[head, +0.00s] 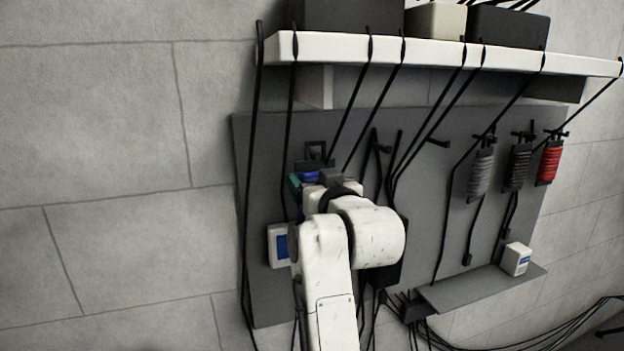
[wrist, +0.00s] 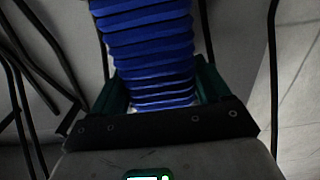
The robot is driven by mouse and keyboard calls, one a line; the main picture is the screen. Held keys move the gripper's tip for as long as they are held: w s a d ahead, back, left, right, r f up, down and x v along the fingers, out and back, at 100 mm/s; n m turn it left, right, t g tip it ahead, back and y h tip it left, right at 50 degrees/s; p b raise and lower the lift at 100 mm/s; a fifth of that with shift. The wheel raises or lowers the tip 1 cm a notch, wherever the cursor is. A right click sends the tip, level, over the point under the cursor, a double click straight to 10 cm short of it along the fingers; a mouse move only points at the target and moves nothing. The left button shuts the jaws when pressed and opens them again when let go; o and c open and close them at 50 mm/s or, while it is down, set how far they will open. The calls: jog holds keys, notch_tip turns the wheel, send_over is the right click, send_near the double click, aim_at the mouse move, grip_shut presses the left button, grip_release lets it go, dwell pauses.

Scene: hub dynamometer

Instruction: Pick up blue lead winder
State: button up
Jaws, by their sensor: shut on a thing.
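The blue lead winder (wrist: 150,50) fills the upper middle of the wrist view, its blue lead wound in stacked turns. My gripper (wrist: 158,98) is shut on it, with a green finger on each side. In the head view only a small part of the blue winder (head: 309,176) shows beyond my wrist, in front of the grey panel below a dark square bracket. My gripper (head: 308,181) is mostly hidden there by my white arm. Whether the winder still touches a peg cannot be told.
A grey winder (head: 482,172), a black winder (head: 516,168) and a red winder (head: 549,163) hang on the panel (head: 420,155) at right. A white shelf (head: 430,52) with boxes is above. Black cables hang around my arm. A small ledge (head: 480,290) holds a white box (head: 516,259).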

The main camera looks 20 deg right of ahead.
jog(key=s+p, duration=0.2)
jog(key=s, duration=1.4)
jog(key=shift+s, duration=0.2)
